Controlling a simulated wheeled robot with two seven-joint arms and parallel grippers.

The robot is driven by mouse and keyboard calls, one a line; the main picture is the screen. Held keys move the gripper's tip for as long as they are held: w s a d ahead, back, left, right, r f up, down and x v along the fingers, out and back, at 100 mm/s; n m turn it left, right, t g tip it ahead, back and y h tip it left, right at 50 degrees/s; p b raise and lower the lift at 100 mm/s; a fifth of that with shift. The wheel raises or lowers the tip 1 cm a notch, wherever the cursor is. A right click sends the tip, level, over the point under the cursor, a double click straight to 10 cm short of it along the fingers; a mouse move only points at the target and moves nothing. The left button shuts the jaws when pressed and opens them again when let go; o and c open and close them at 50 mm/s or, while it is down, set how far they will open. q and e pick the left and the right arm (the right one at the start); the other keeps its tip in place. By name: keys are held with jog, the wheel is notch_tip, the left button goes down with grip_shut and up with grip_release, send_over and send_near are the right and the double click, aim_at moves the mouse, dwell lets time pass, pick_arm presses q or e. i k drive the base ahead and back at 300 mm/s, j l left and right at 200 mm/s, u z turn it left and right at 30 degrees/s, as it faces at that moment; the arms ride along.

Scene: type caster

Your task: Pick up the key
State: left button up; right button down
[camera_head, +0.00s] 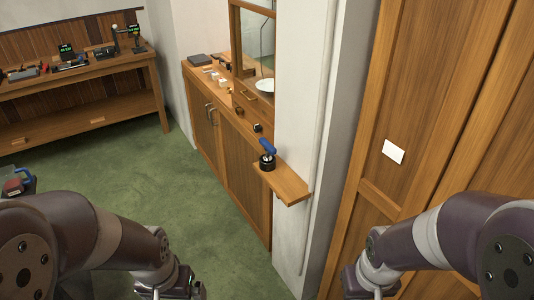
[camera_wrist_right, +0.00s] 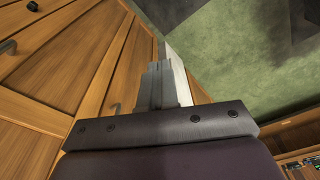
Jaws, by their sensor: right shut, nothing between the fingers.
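I cannot make out a key for certain in either view. Small items, including a gold-coloured one (camera_head: 229,90), lie on the wooden counter (camera_head: 204,78) in the head view, too small to identify. My right gripper (camera_wrist_right: 161,85) is shut and empty in the right wrist view, with cabinet doors and green floor beyond it. In the head view its arm ends at the bottom right, short of the counter. My left gripper (camera_head: 172,291) is at the bottom edge of the head view; its fingers are cut off.
A small wooden ledge (camera_head: 288,186) juts from the counter's near end and bears a black round object with a blue handle (camera_head: 268,156). A workbench (camera_head: 80,82) with devices stands at the back left. Wooden doors (camera_head: 420,120) rise at right.

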aim_at(269, 149)
jog(key=i+j, duration=0.1)
jog(key=i, duration=0.5)
jog(key=i+z, duration=0.1)
jog(key=i, duration=0.5)
jog(key=i+j, duration=0.2)
jog(key=i, duration=0.4)
jog(key=l+z, duration=0.05)
